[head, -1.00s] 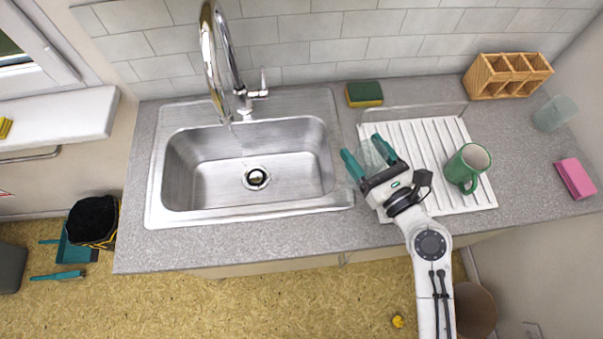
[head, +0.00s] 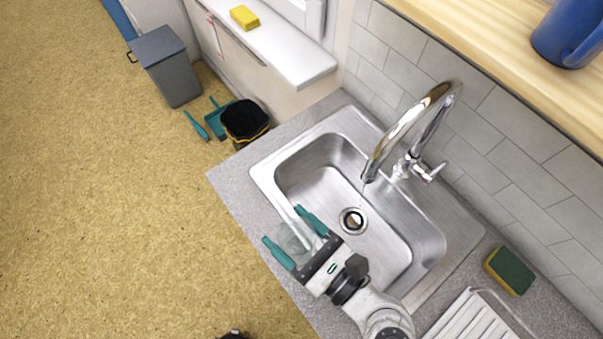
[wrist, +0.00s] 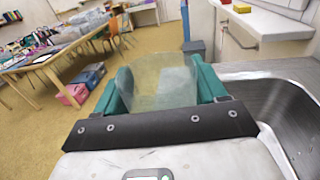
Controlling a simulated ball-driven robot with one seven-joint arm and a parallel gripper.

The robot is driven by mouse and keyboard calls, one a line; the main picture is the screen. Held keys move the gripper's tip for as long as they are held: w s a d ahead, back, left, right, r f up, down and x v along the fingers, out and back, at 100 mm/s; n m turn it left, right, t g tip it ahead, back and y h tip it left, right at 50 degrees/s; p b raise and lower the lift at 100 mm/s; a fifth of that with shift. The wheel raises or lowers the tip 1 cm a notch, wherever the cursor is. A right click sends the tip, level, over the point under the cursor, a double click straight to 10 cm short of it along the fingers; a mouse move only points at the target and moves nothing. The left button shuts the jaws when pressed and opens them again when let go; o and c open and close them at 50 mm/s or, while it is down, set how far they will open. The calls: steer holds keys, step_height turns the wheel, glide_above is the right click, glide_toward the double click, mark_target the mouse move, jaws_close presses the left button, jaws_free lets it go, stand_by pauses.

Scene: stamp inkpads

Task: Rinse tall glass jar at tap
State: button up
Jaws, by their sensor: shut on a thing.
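The clear glass jar (head: 292,240) is between the teal fingers of my gripper (head: 283,225). My gripper is shut on it, and the jar also shows in the wrist view (wrist: 158,85) as a pale, see-through shape between both fingers. The jar is over the front edge of the steel sink (head: 330,180), to the left of and nearer than the drain. The chrome tap (head: 437,98) arches over the basin from the back. A thin clear streak hangs below its spout, apart from the jar.
A green and yellow sponge (head: 509,271) and a white drying rack (head: 470,318) are on the counter to the right. A wooden shelf (head: 490,40) with a blue mug (head: 570,35) juts out above. A black-lined bin (head: 245,120) stands on the floor beyond the counter.

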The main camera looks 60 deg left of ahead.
steer(key=w+a+f+b, duration=0.1)
steer(key=w+a+b, duration=0.1)
steer(key=w+b, duration=0.2)
steer(key=w+a+f+b, duration=0.1)
steer(key=w+a+b, duration=0.2)
steer(key=w, duration=0.5)
steer(key=shift+w+f+b, duration=0.4)
steer(key=shift+b, duration=0.35)
steer(key=shift+d+r+p, duration=0.1)
steer(key=shift+d+p, duration=0.05)
steer(key=shift+p, duration=0.15)
steer(key=shift+w+d+p, duration=0.2)
steer(key=shift+d+p, duration=0.15)
steer(key=shift+a, duration=0.15)
stand_by(0.4)
steer(key=shift+s+a+p, duration=0.25)
steer(key=shift+a+p, duration=0.15)
steer(key=shift+p, duration=0.2)
